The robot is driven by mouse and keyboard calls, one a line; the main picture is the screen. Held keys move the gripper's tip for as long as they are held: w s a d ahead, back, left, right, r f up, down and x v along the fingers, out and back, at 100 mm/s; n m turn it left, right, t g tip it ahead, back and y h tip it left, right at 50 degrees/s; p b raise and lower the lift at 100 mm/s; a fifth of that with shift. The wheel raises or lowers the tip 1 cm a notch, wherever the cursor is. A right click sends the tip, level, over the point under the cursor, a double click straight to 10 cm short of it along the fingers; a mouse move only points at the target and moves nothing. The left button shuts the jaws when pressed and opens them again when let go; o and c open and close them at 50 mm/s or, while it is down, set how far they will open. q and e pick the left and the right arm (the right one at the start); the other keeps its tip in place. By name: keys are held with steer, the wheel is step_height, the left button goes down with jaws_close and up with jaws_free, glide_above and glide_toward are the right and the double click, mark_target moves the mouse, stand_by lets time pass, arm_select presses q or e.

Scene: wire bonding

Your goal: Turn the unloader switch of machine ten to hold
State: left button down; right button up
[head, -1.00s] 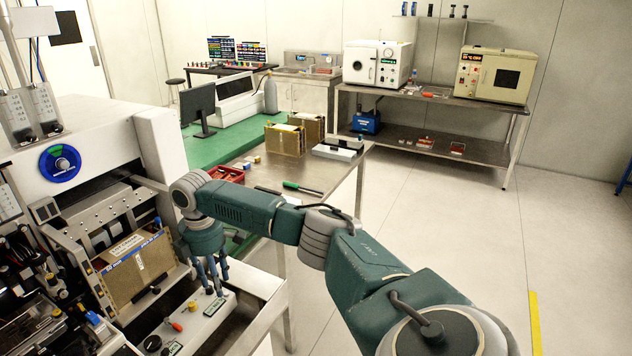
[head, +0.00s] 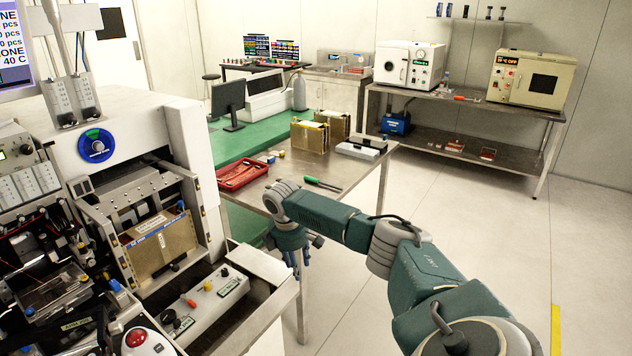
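A blue round dial (head: 97,146) with a grey knob and a green sector is on the white upper front of the machine at the left. A low light-coloured control box (head: 212,299) at the machine's front right carries small black, orange and yellow knobs and green labels too small to read. I cannot tell which control is the unloader switch or its setting. My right gripper (head: 297,262) hangs to the right of the box, apart from it, fingers mostly downward. Nothing shows in it, and its opening is unclear. My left gripper is out of view.
A brown magazine box (head: 160,246) sits in the machine bay. A red-topped white button unit (head: 140,342) is at the bottom. The steel table (head: 350,172) behind my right arm bears a red tray (head: 243,174) and a green-handled tool (head: 322,184). The right floor is open.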

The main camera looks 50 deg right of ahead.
steer(key=s+d+f+m+h, duration=0.1)
steer(key=s+d+f, duration=0.1)
steer(key=d, duration=0.3)
steer(key=shift+s+f, duration=0.2)
steer(key=shift+f, duration=0.4)
